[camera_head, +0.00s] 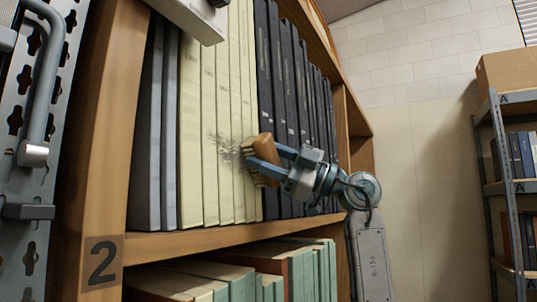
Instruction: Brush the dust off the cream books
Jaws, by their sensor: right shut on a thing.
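The cream books (213,110) stand upright in a row on the upper shelf, between grey books and dark navy books. A grey smudge of dust (226,150) lies across the spines of the cream books, near mid-height. My right gripper (264,158) comes in from the right and is shut on a brush (263,146) with a wooden back and pale bristles. The bristles face the cream spines at the right edge of the dust; I cannot tell if they touch. The brush hides part of the rightmost cream spines. My left gripper is not in view.
Grey books (153,130) stand at left and navy books (284,90) at right on the wooden shelf (200,240). Green and cream books (240,278) fill the shelf below. A metal rack (510,188) with a cardboard box (508,70) stands at far right.

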